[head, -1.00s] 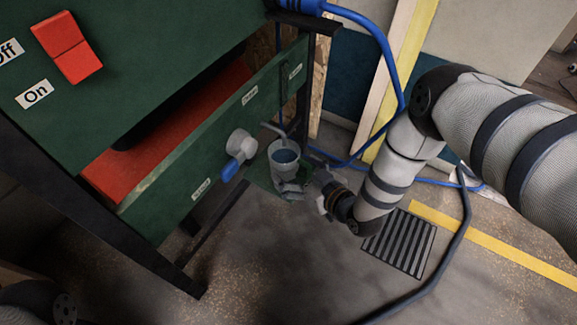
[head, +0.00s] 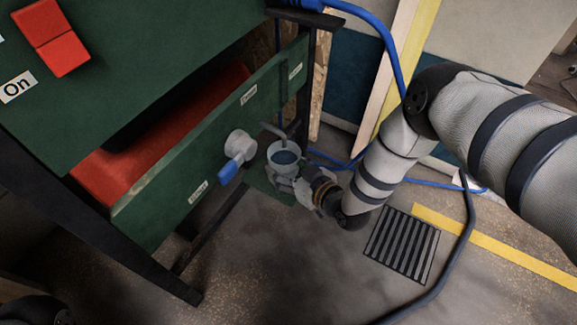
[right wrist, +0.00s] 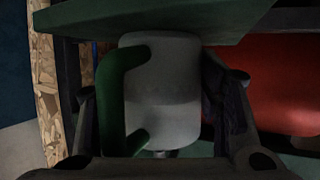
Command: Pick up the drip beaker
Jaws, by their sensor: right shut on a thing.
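The drip beaker (head: 284,161) is a pale cup with bluish liquid inside. It stands upright below the grey spout (head: 273,131) at the end of the green machine. My right gripper (head: 288,181) reaches in from the right and is shut on the beaker. In the right wrist view the beaker (right wrist: 170,90) is between the two fingers, and its green handle (right wrist: 112,95) shows on the left side. In the head view the fingers hide part of its lower side. My left gripper is not seen; only a dark part of my left arm shows at the bottom left.
A grey valve with a blue lever (head: 229,170) sits just left of the beaker on the green panel. A blue hose (head: 375,30) runs behind. A floor drain grate (head: 402,245) and a dark cable (head: 459,249) lie at the right.

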